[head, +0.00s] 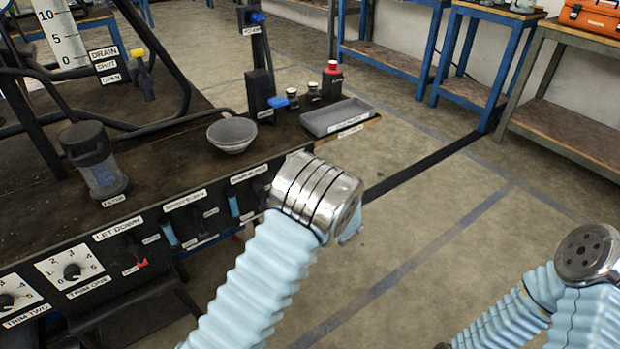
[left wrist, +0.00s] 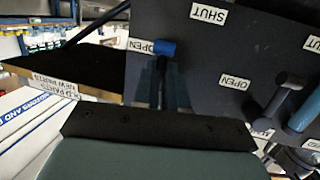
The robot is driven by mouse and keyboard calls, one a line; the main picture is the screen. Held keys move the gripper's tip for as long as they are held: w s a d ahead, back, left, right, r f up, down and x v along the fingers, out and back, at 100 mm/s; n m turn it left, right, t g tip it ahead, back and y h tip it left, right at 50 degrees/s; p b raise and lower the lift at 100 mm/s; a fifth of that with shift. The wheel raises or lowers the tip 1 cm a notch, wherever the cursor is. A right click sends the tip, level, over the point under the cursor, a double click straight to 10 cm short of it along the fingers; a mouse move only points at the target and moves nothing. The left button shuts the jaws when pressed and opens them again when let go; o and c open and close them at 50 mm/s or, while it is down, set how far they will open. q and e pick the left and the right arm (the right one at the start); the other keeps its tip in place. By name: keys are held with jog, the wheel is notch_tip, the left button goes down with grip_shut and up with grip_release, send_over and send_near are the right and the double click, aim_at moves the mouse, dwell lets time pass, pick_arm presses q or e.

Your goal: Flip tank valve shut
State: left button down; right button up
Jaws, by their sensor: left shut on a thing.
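In the left wrist view a lever with a blue tip (left wrist: 165,47) stands against a dark panel. Its tip is beside an OPEN label (left wrist: 140,45), with a SHUT label (left wrist: 208,12) farther up to the right. My left gripper (left wrist: 162,78) is shut on this lever, its dark fingers on either side of the stem. No legible name marks it as the tank valve. In the head view my left arm's metal joint (head: 315,195) is before the bench's right front corner, and the gripper's grip is hidden. My right arm (head: 587,255) is at lower right; its gripper is not seen.
More levers, one blue-tipped (head: 168,235), line the bench front left of my arm. The floor (head: 440,220) to the right is clear.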

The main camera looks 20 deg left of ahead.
dwell(0.5)
pick_arm(q)
jog(key=c, duration=1.2)
grip_release()
jog(key=shift+s, duration=0.1)
jog(key=v, duration=1.3)
jog(key=shift+s+d, duration=0.25)
